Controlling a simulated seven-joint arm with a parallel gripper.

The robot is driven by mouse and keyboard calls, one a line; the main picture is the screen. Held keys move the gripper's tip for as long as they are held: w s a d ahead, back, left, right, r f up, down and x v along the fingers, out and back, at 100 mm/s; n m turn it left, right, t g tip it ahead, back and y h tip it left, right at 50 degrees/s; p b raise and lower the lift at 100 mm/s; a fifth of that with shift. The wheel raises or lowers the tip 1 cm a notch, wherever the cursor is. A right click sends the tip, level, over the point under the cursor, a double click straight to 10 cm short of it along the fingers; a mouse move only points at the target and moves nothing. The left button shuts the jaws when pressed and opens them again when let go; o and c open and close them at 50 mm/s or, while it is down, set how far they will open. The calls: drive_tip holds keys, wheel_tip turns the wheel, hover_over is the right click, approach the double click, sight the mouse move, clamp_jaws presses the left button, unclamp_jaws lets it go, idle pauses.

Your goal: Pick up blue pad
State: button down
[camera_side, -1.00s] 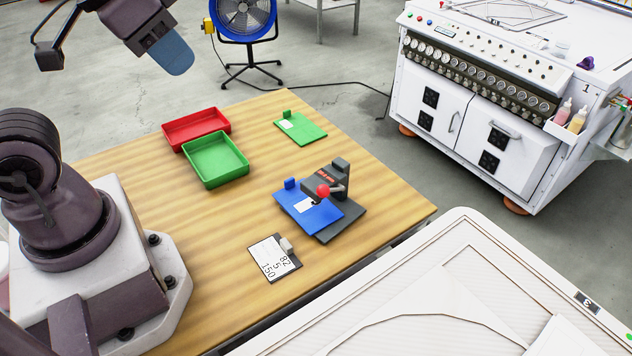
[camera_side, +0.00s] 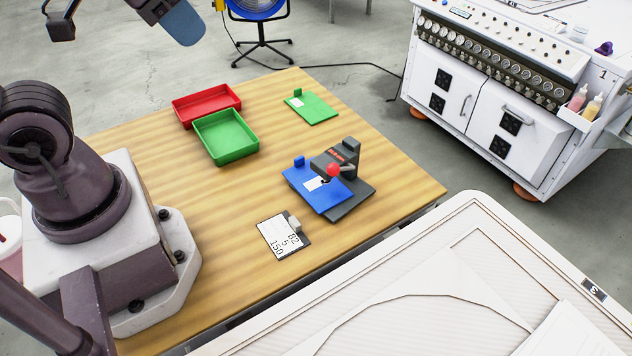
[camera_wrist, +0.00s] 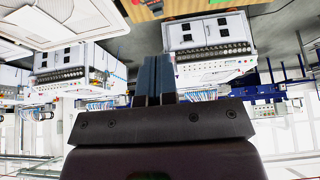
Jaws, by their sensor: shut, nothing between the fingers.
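The blue pad (camera_side: 325,199) lies flat at the middle right of the table in the side view. It has a white label and a small raised blue block at its far left corner. Its right part overlaps the dark base of a press-like device (camera_side: 352,203) with a red ball knob, which hides a little of the pad. My gripper (camera_side: 182,24) is high at the top left, well away from the pad, partly cut by the frame edge. In the wrist view, my gripper's blue-grey fingers (camera_wrist: 155,78) are together and empty. The pad is not visible there.
A red tray (camera_side: 206,93) and a green tray (camera_side: 225,160) stand side by side on the wooden table (camera_side: 205,235). A green pad (camera_side: 315,112) lies at the far right. A label card (camera_side: 275,236) with a clip lies in front. A white-framed surface (camera_side: 440,222) adjoins the near right.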

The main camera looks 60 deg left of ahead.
drive_tip(key=c, duration=1.1)
unclamp_jaws()
drive_tip(key=shift+c, duration=0.2)
drive_tip(key=shift+f, duration=0.1)
drive_tip(key=g, duration=0.6)
hover_over(302, 156)
drive_tip(key=shift+n, duration=0.3)
wheel_tip(302, 156, down, 27)
drive_tip(key=shift+a+r, duration=0.1)
drive_tip(key=shift+a, duration=0.05)
drive_tip(key=shift+f, duration=2.95)
